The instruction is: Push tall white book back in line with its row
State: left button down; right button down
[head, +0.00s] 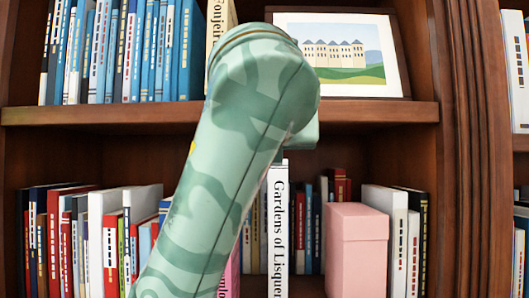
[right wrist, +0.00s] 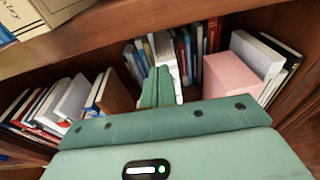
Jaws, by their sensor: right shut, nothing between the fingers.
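The tall white book (head: 278,228), with "Gardens of Lisque..." on its spine, stands upright on the lower shelf. Its spine looks nearer to me than the smaller books around it. Its left side is partly hidden by my arm in the head view. My right gripper (right wrist: 157,88) is shut and empty, with its fingers pointing into the lower shelf. In the right wrist view the white book (right wrist: 177,84) is just beyond and right of the fingertips; I cannot tell whether they touch. My left gripper is not in view.
A pink box (head: 357,252) stands right of the white book, with a gap between. Several books (head: 75,240) stand at the left. The upper shelf board (head: 380,113) runs above, with a framed picture (head: 340,55) on it. A wood upright (head: 475,150) bounds the right.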

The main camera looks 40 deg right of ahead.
jog(key=p+x, duration=0.1)
jog(key=x, duration=0.3)
jog(key=r+p+x, duration=0.1)
jog(key=x, duration=0.3)
jog(key=r+p+x, duration=0.1)
jog(key=x, duration=0.2)
jog(key=shift+w+d, duration=0.3)
jog(key=shift+d, duration=0.2)
jog(key=shift+f+p, duration=0.4)
jog(key=shift+p, duration=0.05)
jog(key=shift+a+f+b, duration=0.1)
jog(key=shift+f+b, duration=0.45)
jog(key=shift+f, duration=0.05)
jog(key=shift+a, duration=0.1)
